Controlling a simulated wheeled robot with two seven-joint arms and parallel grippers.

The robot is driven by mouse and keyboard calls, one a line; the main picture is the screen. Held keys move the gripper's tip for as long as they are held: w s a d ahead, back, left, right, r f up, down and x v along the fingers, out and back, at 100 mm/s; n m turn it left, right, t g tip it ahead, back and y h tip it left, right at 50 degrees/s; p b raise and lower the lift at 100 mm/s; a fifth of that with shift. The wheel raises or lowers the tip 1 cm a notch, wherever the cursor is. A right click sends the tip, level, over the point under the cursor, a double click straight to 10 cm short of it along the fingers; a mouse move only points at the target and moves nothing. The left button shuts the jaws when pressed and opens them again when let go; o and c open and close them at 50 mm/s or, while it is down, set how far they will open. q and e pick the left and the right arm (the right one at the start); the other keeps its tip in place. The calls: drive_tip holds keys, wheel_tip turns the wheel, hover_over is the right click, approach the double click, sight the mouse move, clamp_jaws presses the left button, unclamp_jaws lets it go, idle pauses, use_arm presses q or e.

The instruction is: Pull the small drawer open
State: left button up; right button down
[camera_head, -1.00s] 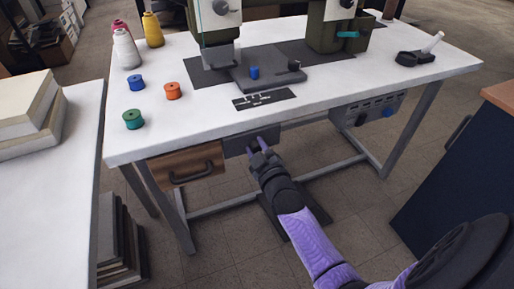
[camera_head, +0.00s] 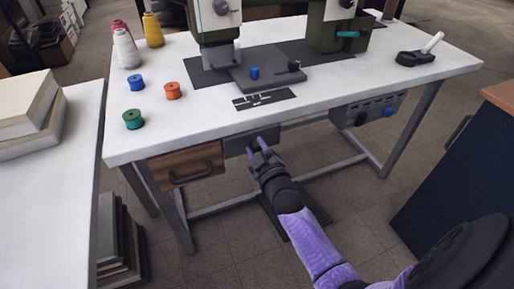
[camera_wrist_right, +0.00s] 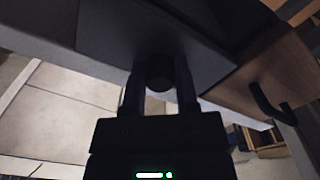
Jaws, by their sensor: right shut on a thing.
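The small drawer (camera_head: 235,144) is a dark grey box front under the front edge of the white sewing table (camera_head: 330,104). Its grey front also shows in the right wrist view (camera_wrist_right: 110,25). My right gripper (camera_head: 258,145) reaches up to this front from below. In the right wrist view the gripper (camera_wrist_right: 160,85) has a finger on each side of a dark round knob (camera_wrist_right: 159,76) and is shut on it. The fingers hide part of the drawer front in the head view. I cannot tell any gap behind the front. My left gripper is not in view.
A wooden drawer (camera_head: 190,163) with a dark handle hangs just left of the small drawer. A grey control box (camera_head: 368,109) hangs under the table to the right. Table legs stand on both sides. A dark blue cabinet (camera_head: 440,190) stands at the right. Floor below the gripper holds a dark pedal.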

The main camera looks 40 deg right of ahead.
drive_tip(key=p+v, duration=0.1)
drive_tip(key=v, duration=0.1)
drive_tip(key=p+v, duration=0.2)
drive_tip(key=shift+s+r, duration=0.1)
drive_tip(key=shift+r, duration=0.3)
use_arm(q)
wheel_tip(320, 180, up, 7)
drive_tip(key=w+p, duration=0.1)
drive_tip(key=p, duration=0.3)
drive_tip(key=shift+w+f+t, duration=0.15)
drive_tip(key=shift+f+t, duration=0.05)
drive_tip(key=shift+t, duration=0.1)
use_arm(e)
drive_tip(key=v, duration=0.8)
drive_tip(key=shift+a+f, duration=0.15)
drive_tip(key=shift+f, duration=0.2)
drive_tip(key=shift+c, duration=1.8)
unclamp_jaws()
drive_tip(key=shift+s, duration=0.1)
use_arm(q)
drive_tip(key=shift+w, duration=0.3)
